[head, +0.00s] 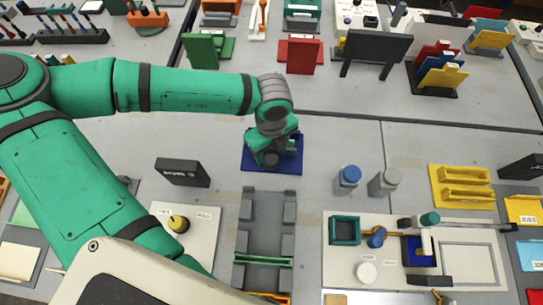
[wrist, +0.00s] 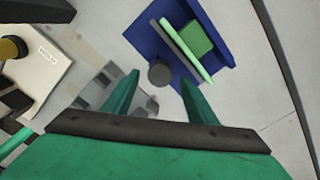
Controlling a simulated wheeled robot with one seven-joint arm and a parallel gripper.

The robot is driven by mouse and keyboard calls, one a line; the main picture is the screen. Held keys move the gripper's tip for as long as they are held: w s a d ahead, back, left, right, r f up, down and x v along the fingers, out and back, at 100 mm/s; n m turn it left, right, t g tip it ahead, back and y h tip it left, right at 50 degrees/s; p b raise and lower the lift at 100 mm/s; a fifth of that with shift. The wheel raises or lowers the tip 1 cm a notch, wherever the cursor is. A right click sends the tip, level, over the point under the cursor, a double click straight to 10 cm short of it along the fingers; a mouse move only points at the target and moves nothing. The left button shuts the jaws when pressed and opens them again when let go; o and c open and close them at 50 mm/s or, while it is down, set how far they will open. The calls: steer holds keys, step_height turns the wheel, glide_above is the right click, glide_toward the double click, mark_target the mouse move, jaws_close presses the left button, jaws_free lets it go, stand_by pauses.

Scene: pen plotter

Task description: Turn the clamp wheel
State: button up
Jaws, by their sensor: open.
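A blue base (head: 290,168) stands on the table below my gripper. In the wrist view the blue base (wrist: 150,38) carries a light green upright plate (wrist: 185,50) and a darker green block (wrist: 200,38). A dark grey round knob (wrist: 159,73), which looks like the clamp wheel, sits at the near side of the plate. My gripper (wrist: 160,77) is open, with its two green fingers on either side of the knob in the picture. I cannot tell whether they touch it. In the head view my wrist hides much of the clamp.
A black block (head: 183,172) stands left of the base. A grey slotted fixture (head: 264,225) lies in front. A white board with a yellow knob (head: 178,223) is at front left. Blue-capped (head: 348,178) and grey (head: 384,182) cylinders stand right. Bare table lies between them.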

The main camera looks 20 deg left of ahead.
mark_target(272, 160)
steer(key=shift+f, duration=1.9)
steer(key=shift+c, duration=0.4)
steer(key=c, duration=1)
steer(key=n, duration=0.3)
steer(key=shift+d+n, duration=0.1)
steer(key=shift+n, duration=2.4)
